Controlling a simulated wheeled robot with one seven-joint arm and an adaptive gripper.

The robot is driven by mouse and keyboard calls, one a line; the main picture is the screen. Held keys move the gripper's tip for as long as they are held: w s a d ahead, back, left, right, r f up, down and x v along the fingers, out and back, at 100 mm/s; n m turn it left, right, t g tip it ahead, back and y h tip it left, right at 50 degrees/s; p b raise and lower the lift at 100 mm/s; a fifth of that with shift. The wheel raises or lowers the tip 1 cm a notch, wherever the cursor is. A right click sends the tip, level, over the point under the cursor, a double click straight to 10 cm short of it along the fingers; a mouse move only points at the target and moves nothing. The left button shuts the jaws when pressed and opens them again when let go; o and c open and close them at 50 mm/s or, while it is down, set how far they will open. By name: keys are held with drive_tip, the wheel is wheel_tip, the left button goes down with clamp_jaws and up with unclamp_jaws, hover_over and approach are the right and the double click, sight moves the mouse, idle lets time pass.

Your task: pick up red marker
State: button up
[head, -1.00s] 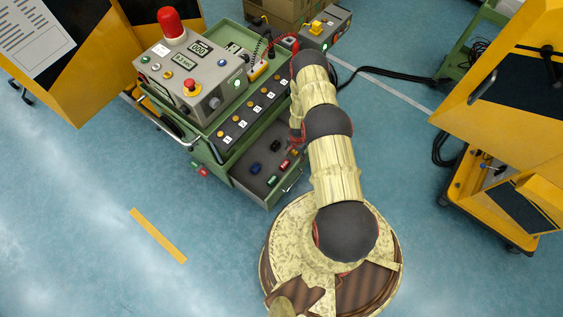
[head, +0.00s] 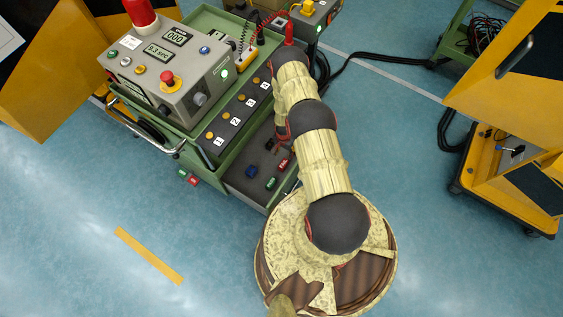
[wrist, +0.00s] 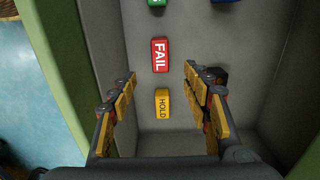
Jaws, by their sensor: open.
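The red marker (wrist: 160,55), a small block labelled FAIL, lies on the grey drawer floor in the wrist view. It also shows in the head view (head: 284,163) in the open drawer (head: 235,187). My gripper (wrist: 160,76) is open and empty above the drawer. In the wrist picture the red marker sits just beyond the fingertips, and a yellow HOLD marker (wrist: 162,103) shows between the fingers. In the head view my arm partly hides the gripper and the drawer's right part.
A control box (head: 170,75) tops the green cart.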

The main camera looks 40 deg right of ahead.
drive_tip(key=b, duration=0.5)
hover_over(283, 163)
wheel_tip(283, 163, down, 6)
drive_tip(key=shift+f, duration=0.25)
drive_tip(key=shift+s+f+b, duration=0.1)
drive_tip(key=shift+f+b, duration=1.8)
drive_tip(key=shift+f, duration=1.95)
drive_tip(key=c, duration=1.1)
drive_tip(key=shift+c, duration=0.7)
wheel_tip(283, 163, up, 30)
drive_tip(key=p, duration=1.6)
